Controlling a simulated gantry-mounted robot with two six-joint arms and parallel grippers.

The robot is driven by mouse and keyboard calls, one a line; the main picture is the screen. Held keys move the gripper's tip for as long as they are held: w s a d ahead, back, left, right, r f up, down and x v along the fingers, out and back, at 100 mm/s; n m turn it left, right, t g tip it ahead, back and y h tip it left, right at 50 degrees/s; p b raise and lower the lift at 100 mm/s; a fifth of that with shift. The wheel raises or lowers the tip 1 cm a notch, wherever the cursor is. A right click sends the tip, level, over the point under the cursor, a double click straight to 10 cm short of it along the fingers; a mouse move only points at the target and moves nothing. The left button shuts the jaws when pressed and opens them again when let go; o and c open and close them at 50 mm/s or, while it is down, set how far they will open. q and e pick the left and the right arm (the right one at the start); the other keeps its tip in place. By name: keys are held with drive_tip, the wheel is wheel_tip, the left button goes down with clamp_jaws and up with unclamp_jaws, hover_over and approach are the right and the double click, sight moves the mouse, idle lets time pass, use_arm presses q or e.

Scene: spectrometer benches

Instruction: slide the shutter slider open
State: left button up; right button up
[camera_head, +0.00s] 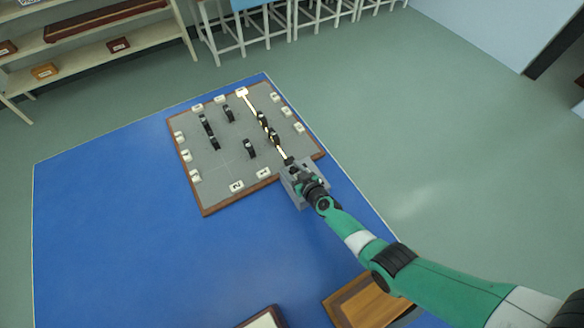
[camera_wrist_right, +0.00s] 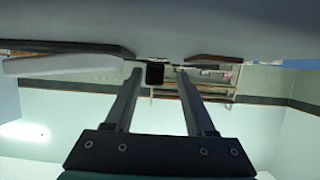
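A grey box (camera_head: 312,194) stands at the near right edge of the grey board (camera_head: 217,172) on the blue table. My right gripper (camera_head: 293,171) is over this box, pointing toward the board, and hides part of it. In the right wrist view, the two fingers of my right gripper (camera_wrist_right: 160,74) are spread apart. A small dark block (camera_wrist_right: 155,74) shows between the fingertips, closer to the left finger, with a gap on the right. This may be the shutter slider, but I cannot tell for sure. My left gripper is not in view.
Several black mounts, such as one at the near middle (camera_head: 249,149), stand on the board. A wooden tray (camera_head: 364,302) lies at the table's near edge. The left part of the blue table (camera_head: 100,220) is clear.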

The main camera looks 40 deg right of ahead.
drive_tip(key=shift+d, duration=0.1)
drive_tip(key=shift+s+r+p, duration=0.2)
drive_tip(key=shift+p, duration=0.1)
drive_tip(key=p+v, duration=0.7)
drive_tip(key=v, duration=0.3)
drive_tip(key=shift+s+a, duration=0.25)
drive_tip(key=shift+s, duration=0.35)
drive_tip(key=shift+r, duration=0.1)
